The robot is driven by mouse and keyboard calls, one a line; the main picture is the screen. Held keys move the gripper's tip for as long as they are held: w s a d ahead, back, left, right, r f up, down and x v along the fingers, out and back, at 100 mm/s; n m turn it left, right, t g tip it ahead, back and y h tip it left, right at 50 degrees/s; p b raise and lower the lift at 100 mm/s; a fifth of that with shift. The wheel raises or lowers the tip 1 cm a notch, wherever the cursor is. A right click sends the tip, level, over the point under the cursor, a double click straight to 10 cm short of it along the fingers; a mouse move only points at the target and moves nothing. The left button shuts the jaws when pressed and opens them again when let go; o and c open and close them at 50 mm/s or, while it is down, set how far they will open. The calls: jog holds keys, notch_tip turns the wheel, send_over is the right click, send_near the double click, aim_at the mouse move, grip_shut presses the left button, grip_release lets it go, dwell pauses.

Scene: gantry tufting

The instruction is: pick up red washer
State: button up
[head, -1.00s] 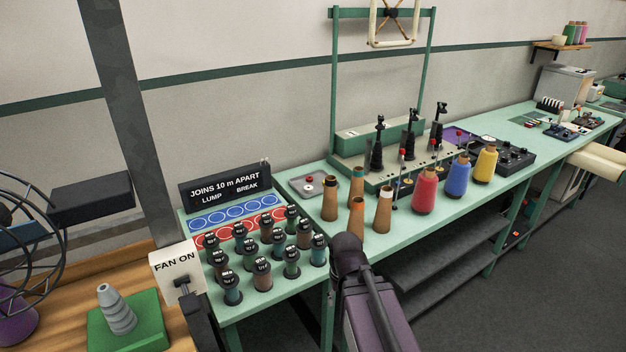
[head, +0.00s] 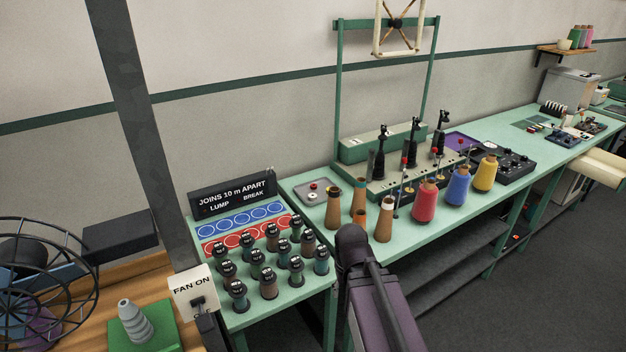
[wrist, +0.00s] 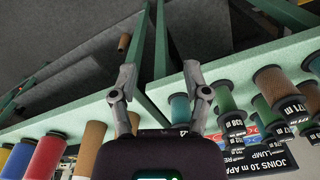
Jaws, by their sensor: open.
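A small red piece (head: 313,186), perhaps the red washer, lies on a grey tray (head: 304,195) at the near end of the long green bench; it is too small to be sure of its shape. My gripper (wrist: 160,80) shows in the wrist view with its two fingers spread apart and nothing between them. It hangs near the green bench edges, with spools and cones in view below it. The tray and the red piece cannot be made out in the wrist view. In the head view my arm reaches in from the bottom and the fingers are not visible.
Brown cones (head: 384,220) and a red cone (head: 424,203) stand right of the tray. Several dark-capped spools (head: 268,284) crowd the lower bench before a black sign (head: 232,196). A tall green frame (head: 339,90) rises behind. Open floor lies at right.

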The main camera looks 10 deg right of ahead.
notch_tip(320, 180, up, 6)
jog(key=p, duration=0.5)
jog(key=w+n, duration=1.8)
jog(key=w, duration=1.5)
jog(key=shift+d+f+b, duration=0.25)
jog(key=shift+d+b, duration=0.05)
jog(key=shift+b, duration=0.1)
